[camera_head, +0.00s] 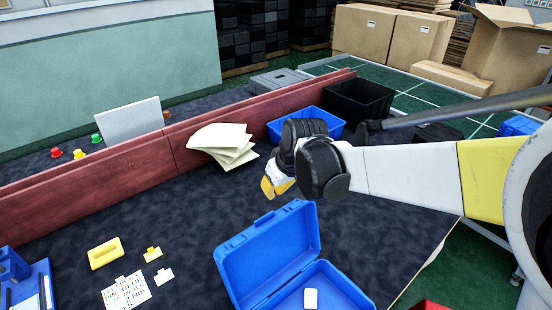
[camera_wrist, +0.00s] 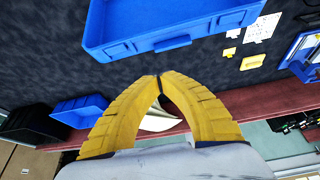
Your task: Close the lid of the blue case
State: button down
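The blue case (camera_head: 342,292) stands open on the dark table at the bottom centre of the head view, partly cut off by the frame. Its lid (camera_head: 268,250) is tilted up on the far side of the base. A small white item (camera_head: 311,298) lies inside. My gripper (camera_head: 272,190) is above the table, beyond the raised lid and apart from it. In the wrist view the blue lid (camera_wrist: 170,28) is at the top, in front of my gripper (camera_wrist: 158,78). The yellow fingertips meet with nothing between them.
A blue bin (camera_head: 306,123) and a black bin (camera_head: 358,101) stand beyond the arm. A stack of papers (camera_head: 222,143) lies by the red barrier (camera_head: 130,162). A yellow block (camera_head: 105,253) and printed cards lie left of the case. Table between gripper and lid is clear.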

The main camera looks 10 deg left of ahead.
jog(key=a+f+n, duration=0.1)
jog(key=a+f, duration=0.2)
jog(key=f, duration=0.5)
jog(key=shift+w+a+f, duration=0.25)
jog(key=shift+a+f, duration=0.1)
jog(key=shift+a, duration=0.05)
jog(key=shift+s+d+r, duration=0.1)
jog(key=shift+d, duration=0.05)
dwell(0.3)
